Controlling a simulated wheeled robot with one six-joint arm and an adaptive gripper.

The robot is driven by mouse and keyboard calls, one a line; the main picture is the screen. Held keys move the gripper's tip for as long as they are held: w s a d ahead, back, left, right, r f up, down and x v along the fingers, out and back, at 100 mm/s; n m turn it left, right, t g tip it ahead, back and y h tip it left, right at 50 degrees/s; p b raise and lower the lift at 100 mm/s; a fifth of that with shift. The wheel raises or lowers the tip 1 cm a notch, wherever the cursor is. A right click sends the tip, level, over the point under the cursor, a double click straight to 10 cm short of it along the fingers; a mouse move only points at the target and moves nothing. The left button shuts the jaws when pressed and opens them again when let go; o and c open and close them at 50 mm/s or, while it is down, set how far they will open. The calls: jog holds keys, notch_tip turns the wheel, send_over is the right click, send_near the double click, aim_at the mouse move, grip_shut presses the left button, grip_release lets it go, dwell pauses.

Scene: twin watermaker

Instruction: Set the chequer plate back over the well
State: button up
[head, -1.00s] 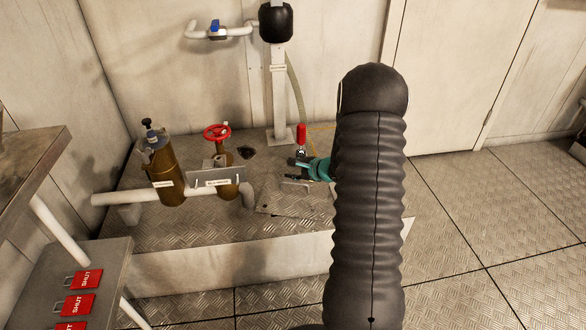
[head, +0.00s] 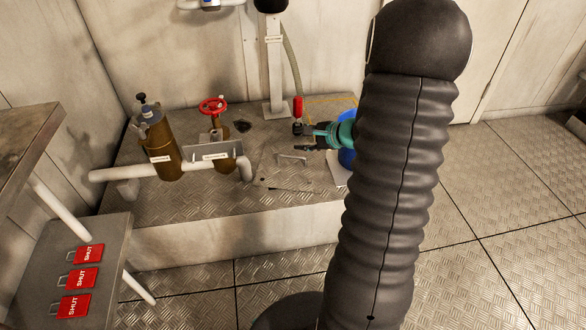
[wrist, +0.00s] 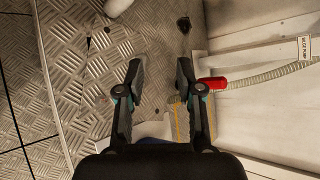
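The chequer plate (head: 285,172) appears to lie on the raised plinth, with a small bar handle (head: 292,159) on top. Dark slits show along its front edge; I cannot tell how much of the well they open onto. In the wrist view, a dark wedge-shaped gap (wrist: 89,43) shows in the chequered surface. My gripper (head: 303,140) is above the plinth, behind and slightly right of the handle, apart from it. The wrist view shows my gripper (wrist: 160,73) with its two fingers spread and nothing between them.
Brown filter housing (head: 165,150), red handwheel (head: 213,105) and white pipe (head: 120,175) stand left on the plinth. A red-handled valve (head: 298,106), a post (head: 274,75) and a hose are behind. A blue object (head: 347,155) is partly hidden by my arm. Floor at right is clear.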

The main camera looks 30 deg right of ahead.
jog(key=s+a+r+n+g, duration=0.2)
jog(key=s+a+r+n, duration=0.1)
jog(key=a, duration=0.3)
jog(key=s+a+r+n+g+y, duration=0.1)
jog(key=s+a+r+n, duration=0.2)
jog(key=a+r, duration=0.15)
jog(key=s+a+r+n+g, duration=0.2)
jog(key=s+a+n, duration=0.2)
jog(key=a, duration=0.2)
jog(key=s+a+r+n+h, duration=0.1)
jog(key=s+r+n+h, duration=0.2)
jog(key=s, duration=0.5)
jog(key=s+a+r+n+h, duration=0.1)
jog(key=s+r+n+h, duration=0.2)
jog(key=s+n, duration=0.3)
jog(key=s, duration=0.3)
jog(key=shift+s+r+n, duration=0.25)
jog(key=shift+r+n, duration=0.05)
